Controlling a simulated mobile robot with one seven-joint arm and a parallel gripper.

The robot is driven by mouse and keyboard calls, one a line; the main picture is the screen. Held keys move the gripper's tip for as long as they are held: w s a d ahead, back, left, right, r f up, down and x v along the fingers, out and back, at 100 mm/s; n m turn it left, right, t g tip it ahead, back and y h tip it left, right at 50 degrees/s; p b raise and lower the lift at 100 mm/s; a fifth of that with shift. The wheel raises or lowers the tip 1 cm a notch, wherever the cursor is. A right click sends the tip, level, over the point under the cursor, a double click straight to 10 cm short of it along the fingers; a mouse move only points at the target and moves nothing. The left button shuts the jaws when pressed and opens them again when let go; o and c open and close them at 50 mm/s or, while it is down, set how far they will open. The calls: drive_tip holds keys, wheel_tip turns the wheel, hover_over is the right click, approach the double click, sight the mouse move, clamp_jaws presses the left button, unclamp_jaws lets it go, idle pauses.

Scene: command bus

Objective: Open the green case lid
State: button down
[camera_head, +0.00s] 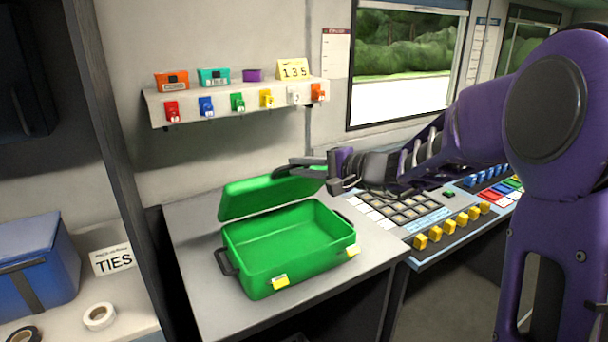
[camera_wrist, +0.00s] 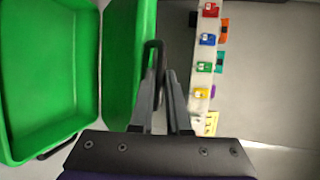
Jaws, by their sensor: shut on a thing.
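The green case (camera_head: 300,262) stands on the grey counter, its empty inside visible. Its green lid (camera_head: 262,198) is raised and leans at the back of the case; the case is open. My gripper (camera_head: 290,169) is at the lid's upper edge, towards its right end. In the wrist view, the fingers (camera_wrist: 162,75) are close together at a black loop handle (camera_wrist: 154,57) on the lid's edge and appear shut on it. The lid (camera_wrist: 126,60) and the open case (camera_wrist: 45,75) lie to their left. Yellow latches (camera_head: 279,282) show on the case front.
A wall shelf (camera_head: 235,98) with colored tags and small boxes is above the lid. A button console (camera_head: 430,220) is right of the counter (camera_head: 210,300). A blue box (camera_head: 35,255) and tape rolls (camera_head: 99,316) are at left, beyond a dark upright panel.

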drive_tip(key=shift+r, duration=0.1)
drive_tip(key=c, duration=0.9)
unclamp_jaws()
drive_tip(key=shift+b+v, duration=0.5)
drive_tip(key=shift+v, duration=8.25)
